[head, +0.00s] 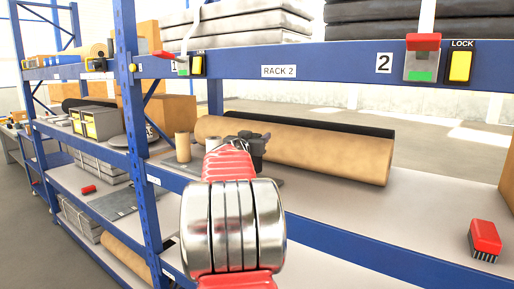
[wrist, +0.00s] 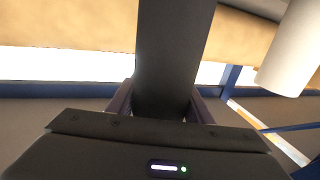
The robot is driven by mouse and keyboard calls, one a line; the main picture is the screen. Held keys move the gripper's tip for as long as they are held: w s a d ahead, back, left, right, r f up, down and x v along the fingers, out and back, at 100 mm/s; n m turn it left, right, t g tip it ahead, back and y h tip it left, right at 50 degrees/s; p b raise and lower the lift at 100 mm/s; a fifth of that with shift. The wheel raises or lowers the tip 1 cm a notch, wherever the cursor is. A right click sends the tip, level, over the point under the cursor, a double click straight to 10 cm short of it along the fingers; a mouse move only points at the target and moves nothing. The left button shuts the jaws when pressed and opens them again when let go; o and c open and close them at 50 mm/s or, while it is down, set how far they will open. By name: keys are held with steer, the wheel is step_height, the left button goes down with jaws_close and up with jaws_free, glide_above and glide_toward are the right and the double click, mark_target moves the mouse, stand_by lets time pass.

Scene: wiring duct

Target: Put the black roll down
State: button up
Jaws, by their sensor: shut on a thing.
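In the wrist view the black roll (wrist: 175,55) fills the middle as a dark upright band. My gripper (wrist: 165,108) is shut on it, with one finger on each side. In the head view my gripper (head: 248,143) is dark and is over the shelf, in front of a long brown roll. There my arm and gripper mostly hide the held roll, and I cannot tell its end from the gripper. I cannot tell whether it touches the shelf.
The long brown roll (head: 310,150) lies behind my gripper, with a long black one (head: 340,124) behind it. A tan tube (head: 182,147) stands to the left; a pale tube (wrist: 288,48) shows in the wrist view. A red brush (head: 485,238) lies right. Shelf between is clear.

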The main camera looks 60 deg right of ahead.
mark_target(257, 161)
steer(key=shift+f, duration=1.9)
steer(key=o, duration=1.3)
steer(key=a, duration=0.4)
steer(key=s+a, duration=0.1)
steer(key=a, duration=0.7)
steer(key=shift+s, duration=0.15)
